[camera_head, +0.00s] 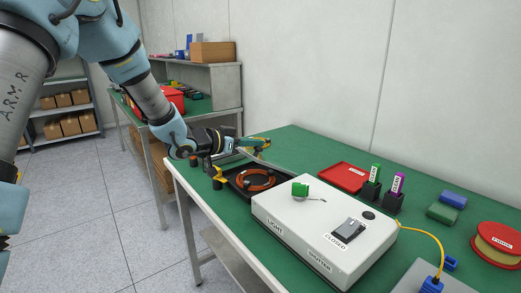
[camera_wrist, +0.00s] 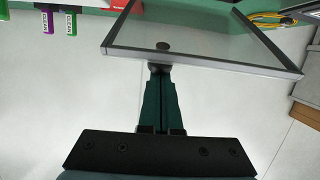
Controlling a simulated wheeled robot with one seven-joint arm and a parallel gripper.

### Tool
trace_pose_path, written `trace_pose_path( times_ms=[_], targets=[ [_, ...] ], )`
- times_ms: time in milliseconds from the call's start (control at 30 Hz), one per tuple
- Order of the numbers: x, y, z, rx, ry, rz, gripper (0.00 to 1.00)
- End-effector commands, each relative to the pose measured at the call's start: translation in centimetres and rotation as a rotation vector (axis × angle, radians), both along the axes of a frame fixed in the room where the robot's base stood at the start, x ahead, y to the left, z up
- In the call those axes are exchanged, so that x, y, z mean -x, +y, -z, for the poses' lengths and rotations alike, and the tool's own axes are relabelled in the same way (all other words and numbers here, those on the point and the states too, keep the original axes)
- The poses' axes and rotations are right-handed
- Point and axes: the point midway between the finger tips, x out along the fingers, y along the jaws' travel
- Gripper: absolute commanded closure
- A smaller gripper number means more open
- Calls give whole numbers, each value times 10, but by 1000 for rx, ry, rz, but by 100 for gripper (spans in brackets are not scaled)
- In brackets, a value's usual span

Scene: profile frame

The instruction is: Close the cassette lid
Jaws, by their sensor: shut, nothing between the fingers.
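The cassette (camera_head: 232,192) is a dark tray with an orange ring (camera_head: 268,183) in it, on the green bench left of the white box. Its lid (camera_wrist: 200,35) is a clear pane in a silver frame, across the top of the wrist view. In the head view the lid is hard to make out behind my wrist. My gripper (camera_wrist: 161,75) is shut and empty. Its tips are close to a dark knob-like piece at the lid's near edge; I cannot tell whether they touch. In the head view my gripper (camera_head: 236,143) is above the cassette's far side, its fingers unclear.
The white box (camera_head: 305,224), with a green block and a switch labelled CLOSED, stands right of the cassette. A red tray (camera_head: 343,177), green and purple upright tags, blue and green blocks and a red spool (camera_head: 497,241) lie further right.

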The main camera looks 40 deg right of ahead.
Motion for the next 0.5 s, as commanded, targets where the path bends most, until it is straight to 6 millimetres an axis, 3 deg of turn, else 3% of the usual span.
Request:
trace_pose_path(
  times_ms=[33, 367, 500],
  targets=[
    [-1, 6, 15, 30, 5, -3, 100],
    [-3, 36, 51, 37, 4, -2, 100],
    [-2, 34, 44, 38, 2, 1, 100]
  ],
)
